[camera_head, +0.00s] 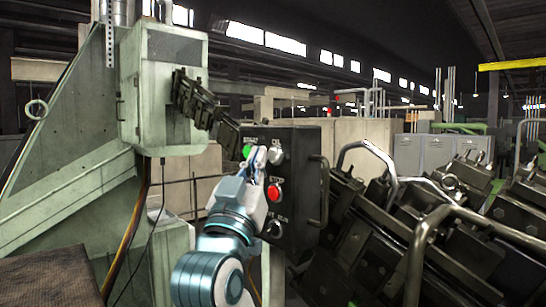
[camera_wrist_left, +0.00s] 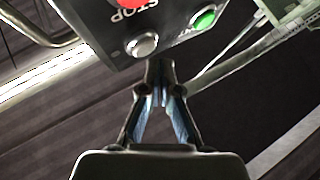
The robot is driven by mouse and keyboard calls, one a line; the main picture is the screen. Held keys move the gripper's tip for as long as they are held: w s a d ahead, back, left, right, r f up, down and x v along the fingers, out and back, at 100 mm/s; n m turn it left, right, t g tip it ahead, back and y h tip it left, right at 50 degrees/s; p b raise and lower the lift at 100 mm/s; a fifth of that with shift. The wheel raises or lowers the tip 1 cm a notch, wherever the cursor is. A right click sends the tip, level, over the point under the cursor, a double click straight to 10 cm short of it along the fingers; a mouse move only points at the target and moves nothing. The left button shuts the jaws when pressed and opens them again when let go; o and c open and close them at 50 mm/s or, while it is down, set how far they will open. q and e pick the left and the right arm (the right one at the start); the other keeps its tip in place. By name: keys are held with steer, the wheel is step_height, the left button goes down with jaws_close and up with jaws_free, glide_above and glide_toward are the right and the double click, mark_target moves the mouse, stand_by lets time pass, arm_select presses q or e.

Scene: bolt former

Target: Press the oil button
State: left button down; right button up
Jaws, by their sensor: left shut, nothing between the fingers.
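The dark control box (camera_head: 305,170) stands in the middle of the head view. Its silver oil button (camera_head: 276,156) is at the top right, beside the green start button (camera_head: 247,151) and above the red stop button (camera_head: 274,192). My left gripper (camera_head: 258,158) is shut and empty, its fingertips between the green and silver buttons in the head view. In the left wrist view, the tips (camera_wrist_left: 158,68) appear just below the panel's edge, near the silver button (camera_wrist_left: 142,44) and apart from it in the picture. The green button (camera_wrist_left: 204,18) and red button (camera_wrist_left: 130,3) also show there. My right gripper is out of view.
A selector knob (camera_head: 274,229) sits low on the box, and a handle (camera_head: 319,190) runs down its right side. Dark machinery with bent metal bars (camera_head: 365,150) crowds the right. A pale green machine frame (camera_head: 70,150) stands at the left.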

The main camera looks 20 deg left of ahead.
arm_select(q)
steer(key=shift+w, duration=0.15)
steer(key=shift+w+d, duration=0.15)
steer(key=shift+w, duration=0.05)
stand_by(0.3)
steer(key=shift+w+d, duration=0.15)
steer(key=shift+w, duration=0.25)
stand_by(0.7)
steer(key=shift+s, duration=0.1)
stand_by(0.3)
steer(key=shift+s+a, duration=0.3)
steer(key=shift+s, duration=0.35)
steer(key=shift+s+a+b, duration=0.25)
steer(key=shift+s+a, duration=0.1)
steer(key=shift+s, duration=0.45)
steer(key=shift+s+a+b, duration=0.25)
steer(key=shift+s+a, duration=0.05)
steer(key=shift+s, duration=0.45)
steer(key=shift+s+a+b, duration=0.25)
steer(key=shift+s+a, duration=0.1)
steer(key=shift+s, duration=0.45)
